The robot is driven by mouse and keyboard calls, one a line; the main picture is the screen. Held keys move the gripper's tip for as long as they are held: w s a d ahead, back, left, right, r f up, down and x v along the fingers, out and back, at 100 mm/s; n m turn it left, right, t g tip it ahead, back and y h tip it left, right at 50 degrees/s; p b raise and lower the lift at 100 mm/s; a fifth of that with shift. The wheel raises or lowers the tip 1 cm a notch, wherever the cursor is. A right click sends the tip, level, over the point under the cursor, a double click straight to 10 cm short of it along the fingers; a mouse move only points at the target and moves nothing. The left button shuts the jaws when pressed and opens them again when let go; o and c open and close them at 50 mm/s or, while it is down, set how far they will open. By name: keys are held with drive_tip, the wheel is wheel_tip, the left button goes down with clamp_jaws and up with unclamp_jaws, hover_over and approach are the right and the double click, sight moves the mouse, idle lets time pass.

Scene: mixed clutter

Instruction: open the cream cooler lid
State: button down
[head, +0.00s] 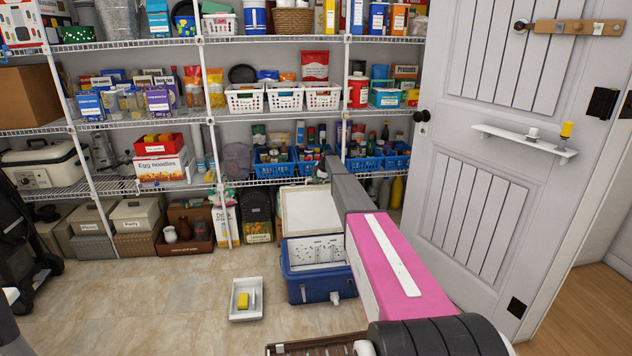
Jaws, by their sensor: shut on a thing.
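The blue cooler (317,289) stands on the floor in the middle, in front of the shelves. Its cream lid (305,212) is raised and stands up at the back of the cooler, so the pale inside with dark marks shows. My arm reaches in from the lower right. My gripper (322,172) is at the upper edge of the lid, shut on it. The fingertips are small and partly hidden by my arm, which also covers the right side of the lid.
A white tray (238,314) with a yellow block (243,300) lies on the floor left of the cooler. Loaded wire shelves (222,119) fill the back. A white door (480,190) stands on the right.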

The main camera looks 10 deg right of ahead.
drive_tip(key=shift+w, duration=0.1)
idle(0.3)
drive_tip(key=c, duration=1.1)
unclamp_jaws()
drive_tip(key=v, duration=1)
drive_tip(key=shift+d+r, duration=0.1)
drive_tip(key=shift+r, duration=0.25)
